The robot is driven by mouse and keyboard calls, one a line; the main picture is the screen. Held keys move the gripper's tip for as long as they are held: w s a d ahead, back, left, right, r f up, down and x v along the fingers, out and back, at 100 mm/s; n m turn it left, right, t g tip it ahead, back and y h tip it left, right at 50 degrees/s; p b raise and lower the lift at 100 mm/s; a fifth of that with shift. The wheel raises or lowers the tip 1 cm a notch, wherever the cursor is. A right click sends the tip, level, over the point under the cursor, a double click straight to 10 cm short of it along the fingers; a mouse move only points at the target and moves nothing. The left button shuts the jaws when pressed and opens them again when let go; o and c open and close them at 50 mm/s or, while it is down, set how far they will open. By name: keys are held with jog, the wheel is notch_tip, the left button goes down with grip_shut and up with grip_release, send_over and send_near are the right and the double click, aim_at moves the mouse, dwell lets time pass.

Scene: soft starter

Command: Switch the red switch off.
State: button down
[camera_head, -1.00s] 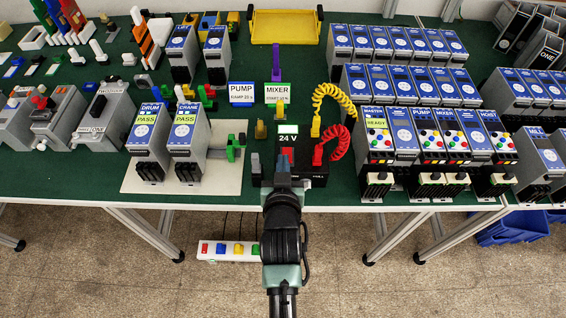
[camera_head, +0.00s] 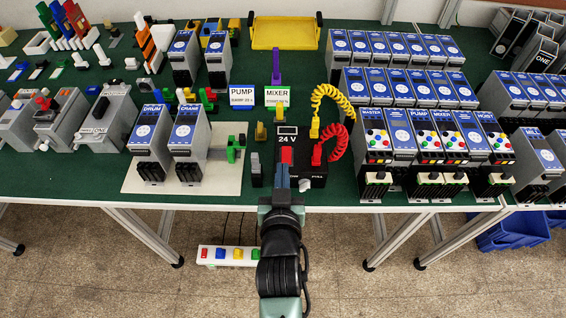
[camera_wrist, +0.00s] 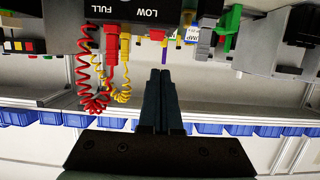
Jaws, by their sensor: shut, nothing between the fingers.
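The black 24 V supply box (camera_head: 316,170) stands at the front edge of the table. A red switch (camera_head: 287,155) is on the left of its top face, and the display above the 24 V mark is unlit. My gripper (camera_head: 282,180) is shut and empty, at the near side of the box just in front of the red switch. I cannot tell whether it touches.
Red (camera_head: 336,142) and yellow (camera_head: 331,103) coiled cables rise from plugs on the box. Several blue-fronted modules stand right. A white strip (camera_head: 229,265) with coloured switches lies below the table.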

jog(key=s, duration=0.6)
jog(key=shift+s+r+b, duration=0.15)
jog(key=shift+b, duration=0.3)
jog(key=shift+r, duration=0.1)
